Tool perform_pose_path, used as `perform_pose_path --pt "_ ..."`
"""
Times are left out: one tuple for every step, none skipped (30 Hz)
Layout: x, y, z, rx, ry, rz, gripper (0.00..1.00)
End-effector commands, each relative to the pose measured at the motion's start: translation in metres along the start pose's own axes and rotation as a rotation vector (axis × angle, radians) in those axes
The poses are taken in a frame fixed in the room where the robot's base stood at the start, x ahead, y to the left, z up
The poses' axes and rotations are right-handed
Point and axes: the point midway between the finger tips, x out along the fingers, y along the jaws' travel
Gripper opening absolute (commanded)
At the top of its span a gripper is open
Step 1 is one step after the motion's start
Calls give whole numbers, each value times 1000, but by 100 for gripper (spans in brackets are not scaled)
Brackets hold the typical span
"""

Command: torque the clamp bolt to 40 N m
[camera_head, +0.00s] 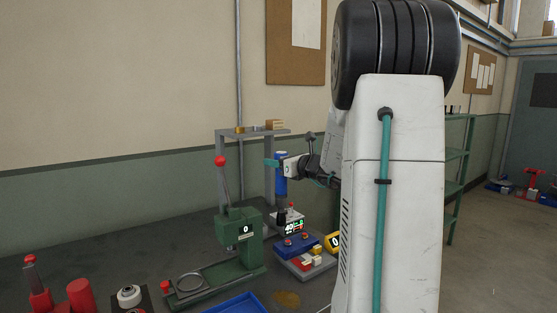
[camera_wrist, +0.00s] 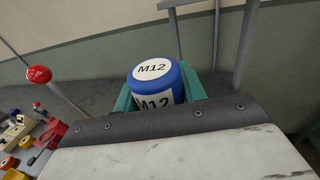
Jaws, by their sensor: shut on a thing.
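My gripper (camera_head: 280,165), with teal fingers, is shut on a blue cylindrical tool (camera_head: 281,187). The tool is upright, with a dark lower part reaching down to a small unit whose display (camera_head: 290,227) reads 40 with green beside it. In the wrist view the blue tool (camera_wrist: 153,83) has a white cap marked M12 and sits between the teal fingers (camera_wrist: 158,92). The tool's lower end is hard to make out, and I cannot tell whether it touches the unit. The clamp bolt cannot be made out.
A green press (camera_head: 240,235) with a red-knobbed lever stands left of the tool. A grey stand (camera_head: 255,132) rises behind. A blue block (camera_head: 296,245) with red knobs and a yellow unit (camera_head: 333,242) lie close in front. A blue tray (camera_head: 237,304) is at the front edge.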

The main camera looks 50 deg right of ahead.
Motion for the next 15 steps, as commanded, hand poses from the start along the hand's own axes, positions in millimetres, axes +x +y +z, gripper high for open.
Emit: perform_pose_path --pt "-4 -7 -3 1 0 -11 0" --pt "-6 -11 -5 2 0 -17 0" --pt "-8 -16 -9 4 1 -24 0" --pt "-10 -19 -12 4 1 -28 0" --pt "-12 -22 -14 4 1 -32 0" --pt "-13 -25 -18 3 1 -36 0" --pt "-14 -26 -21 4 1 -38 0" --pt "-14 -27 -24 4 1 -39 0" --pt "-15 -28 -28 4 0 -40 0" --pt "-15 -29 -31 4 0 -41 0" --pt "-15 -29 -34 4 0 -42 0" --pt "-15 -29 -37 5 0 -42 0" --pt "-15 -29 -40 5 0 -43 0" --pt "-15 -29 -43 4 1 -43 0" --pt "-15 -29 -46 4 1 -43 0"
